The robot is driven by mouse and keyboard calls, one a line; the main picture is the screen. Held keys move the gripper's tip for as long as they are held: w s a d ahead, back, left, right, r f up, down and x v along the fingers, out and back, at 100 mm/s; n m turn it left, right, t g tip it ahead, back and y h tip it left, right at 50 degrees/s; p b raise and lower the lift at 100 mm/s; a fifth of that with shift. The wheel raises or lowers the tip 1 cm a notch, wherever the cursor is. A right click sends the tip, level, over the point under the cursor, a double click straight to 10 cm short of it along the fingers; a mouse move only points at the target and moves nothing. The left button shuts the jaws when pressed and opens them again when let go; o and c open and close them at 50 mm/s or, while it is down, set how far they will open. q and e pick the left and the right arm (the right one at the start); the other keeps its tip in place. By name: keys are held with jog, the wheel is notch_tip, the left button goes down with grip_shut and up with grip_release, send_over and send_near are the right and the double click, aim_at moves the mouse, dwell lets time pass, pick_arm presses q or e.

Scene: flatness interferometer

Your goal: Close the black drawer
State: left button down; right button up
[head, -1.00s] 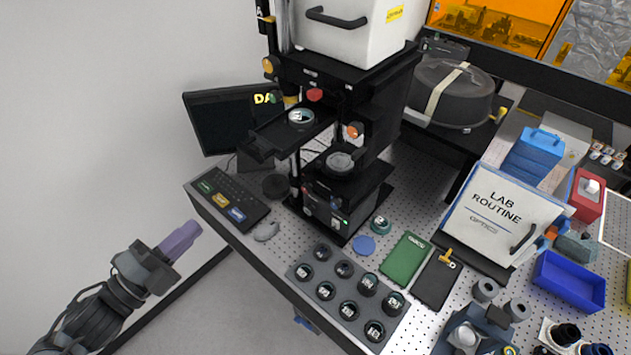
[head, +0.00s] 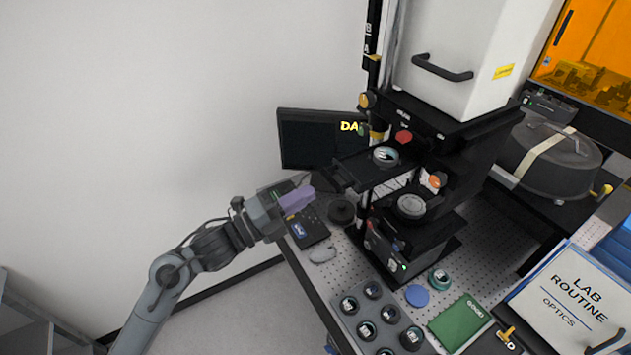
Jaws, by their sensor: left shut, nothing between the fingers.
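The black drawer (head: 357,174) is pulled out to the left from the black interferometer frame (head: 465,150). A round optic (head: 385,156) with a pale face lies on it. My left gripper (head: 309,195), with purple fingers, is shut and empty. In the picture it is just left of and below the drawer's outer end, over the keypad; a gap shows between them. My right gripper is out of view.
A dark monitor (head: 317,139) stands behind the drawer. A keypad (head: 307,229) and a black round knob (head: 341,212) are below it. A tray of round optics (head: 369,322), a blue disc (head: 417,295) and a green box (head: 460,322) lie in front. A white housing (head: 455,50) tops the instrument.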

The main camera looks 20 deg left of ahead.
pick_arm(q)
jog(key=shift+p+x, duration=0.55)
jog(key=shift+x, duration=1.15)
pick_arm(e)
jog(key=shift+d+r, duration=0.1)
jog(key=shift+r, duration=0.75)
